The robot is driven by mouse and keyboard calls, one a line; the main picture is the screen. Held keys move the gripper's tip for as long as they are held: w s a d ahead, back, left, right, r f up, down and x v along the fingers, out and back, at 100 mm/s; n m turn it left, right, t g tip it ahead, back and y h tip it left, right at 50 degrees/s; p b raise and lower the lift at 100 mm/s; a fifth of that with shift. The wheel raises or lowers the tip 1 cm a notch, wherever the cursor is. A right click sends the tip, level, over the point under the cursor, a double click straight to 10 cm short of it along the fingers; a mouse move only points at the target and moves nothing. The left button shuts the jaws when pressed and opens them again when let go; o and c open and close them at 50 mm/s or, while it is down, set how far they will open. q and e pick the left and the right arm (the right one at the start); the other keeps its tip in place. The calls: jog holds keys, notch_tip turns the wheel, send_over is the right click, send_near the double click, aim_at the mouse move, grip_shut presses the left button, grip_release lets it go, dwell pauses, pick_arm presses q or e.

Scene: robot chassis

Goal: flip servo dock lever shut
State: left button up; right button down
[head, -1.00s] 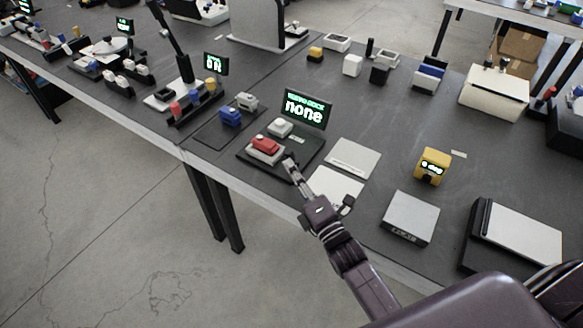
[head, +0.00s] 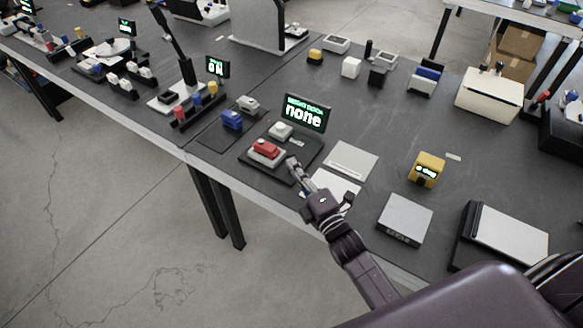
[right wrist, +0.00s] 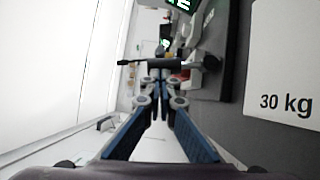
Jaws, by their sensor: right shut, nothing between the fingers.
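The servo dock (head: 250,160) is a dark flat base near the front edge of the table. It carries a red block (head: 266,149) on a light base and a pale grey block (head: 281,130). Its screen (head: 305,113) behind reads "none". I cannot clearly make out the dock's lever. My right gripper (head: 292,164) is shut and empty, its fingertips low at the dock's right side; I cannot tell whether they touch it. In the right wrist view the closed fingers (right wrist: 158,76) point at a blurred cluster of parts. My left gripper is not in view.
Right of the dock lie light plates (head: 352,160), one partly under my gripper, and a grey box (head: 405,218). A yellow device (head: 427,169) stands farther right. Left of the dock is a mat with a blue block (head: 232,120). A "30 kg" plate (right wrist: 286,60) is close in the wrist view.

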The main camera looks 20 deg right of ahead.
jog(key=m+p, duration=0.1)
jog(key=p, duration=0.1)
jog(key=w+d+r+m+g+p, duration=0.1)
jog(key=p, duration=0.1)
jog(key=shift+d+r+p, duration=0.2)
jog(key=shift+r+p, duration=0.1)
jog(key=shift+w+d+f+m+g+p, duration=0.2)
jog(key=shift+w+d+m+g+p, duration=0.3)
jog(key=shift+d+m+g+p, duration=0.15)
